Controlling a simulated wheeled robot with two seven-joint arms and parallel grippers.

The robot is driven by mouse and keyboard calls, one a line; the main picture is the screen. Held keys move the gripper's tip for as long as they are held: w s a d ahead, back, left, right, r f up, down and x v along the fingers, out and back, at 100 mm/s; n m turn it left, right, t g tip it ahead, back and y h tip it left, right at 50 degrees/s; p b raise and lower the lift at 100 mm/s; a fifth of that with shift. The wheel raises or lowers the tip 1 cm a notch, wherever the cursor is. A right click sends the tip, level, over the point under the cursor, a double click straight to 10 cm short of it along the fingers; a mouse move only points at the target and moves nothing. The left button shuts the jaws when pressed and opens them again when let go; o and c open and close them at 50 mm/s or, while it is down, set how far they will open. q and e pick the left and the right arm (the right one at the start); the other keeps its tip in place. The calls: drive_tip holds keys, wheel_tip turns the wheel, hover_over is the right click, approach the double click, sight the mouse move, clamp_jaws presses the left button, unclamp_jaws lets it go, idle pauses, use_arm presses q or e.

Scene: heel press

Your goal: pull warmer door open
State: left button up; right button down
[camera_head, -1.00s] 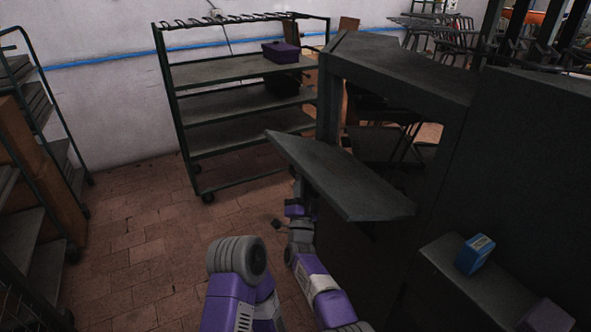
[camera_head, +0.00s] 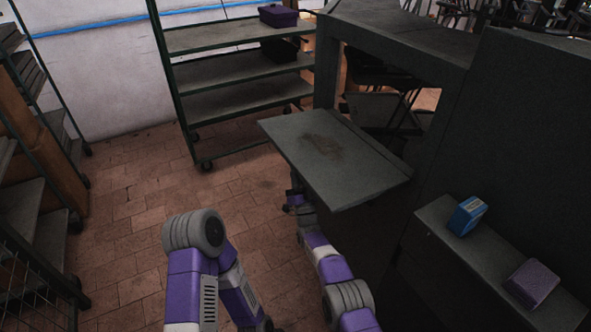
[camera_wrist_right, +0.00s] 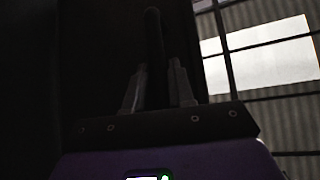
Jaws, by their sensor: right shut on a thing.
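The warmer is a dark grey cabinet (camera_head: 455,115) on the right in the head view. Its door (camera_head: 325,160) is a flat grey panel swung out and down, close to level, with a dark stain on its upper face. My right arm reaches under the door's near left edge, and the gripper is hidden there in the head view. In the right wrist view, my right gripper (camera_wrist_right: 158,92) is shut on a dark bar (camera_wrist_right: 153,45), apparently the door handle, between its two fingers. My left arm is bent at the bottom; its gripper is out of sight.
A low grey ledge (camera_head: 495,270) at the right holds a blue box (camera_head: 467,215) and a purple box (camera_head: 531,283). A wheeled shelf rack (camera_head: 240,75) stands behind, and another rack (camera_head: 30,215) is at the left. Tiled floor (camera_head: 130,220) between them is clear.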

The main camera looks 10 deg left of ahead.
drive_tip(key=shift+r, duration=0.15)
drive_tip(key=c, duration=1.1)
unclamp_jaws()
drive_tip(key=shift+s+f+p, duration=0.3)
drive_tip(key=shift+p, duration=0.15)
drive_tip(key=p+v, duration=0.2)
drive_tip(key=v, duration=0.5)
drive_tip(key=shift+w+d+f, duration=0.1)
drive_tip(key=shift+w+d, duration=0.05)
